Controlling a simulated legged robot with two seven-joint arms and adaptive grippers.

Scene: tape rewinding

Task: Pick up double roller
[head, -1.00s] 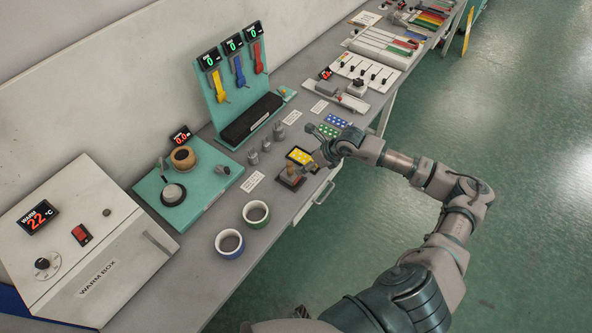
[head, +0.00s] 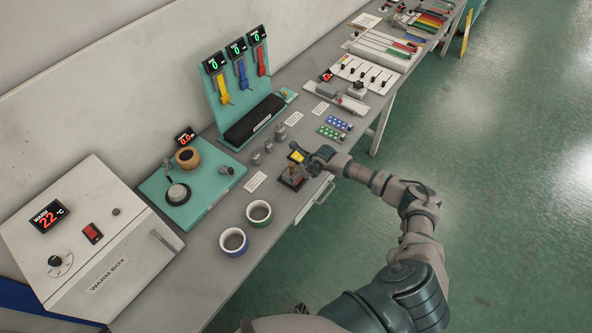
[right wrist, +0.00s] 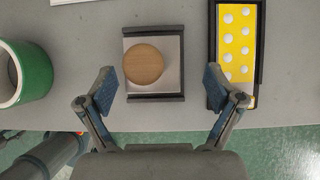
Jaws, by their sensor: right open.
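A wooden-knobbed tool (head: 290,180), which I take to be the double roller, stands near the table's front edge in the head view. From above in the right wrist view, its round wooden knob (right wrist: 143,65) sits over a pale plate between two dark bars. My right gripper (right wrist: 160,92) is open and empty. Its fingers are apart, with the knob ahead of the gap between them and slightly left of its middle. My left gripper is not in view.
A yellow dotted card in a black frame (right wrist: 237,50) lies close right of the tool. Small grey weights (head: 256,158) stand behind. The table's front edge is close.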

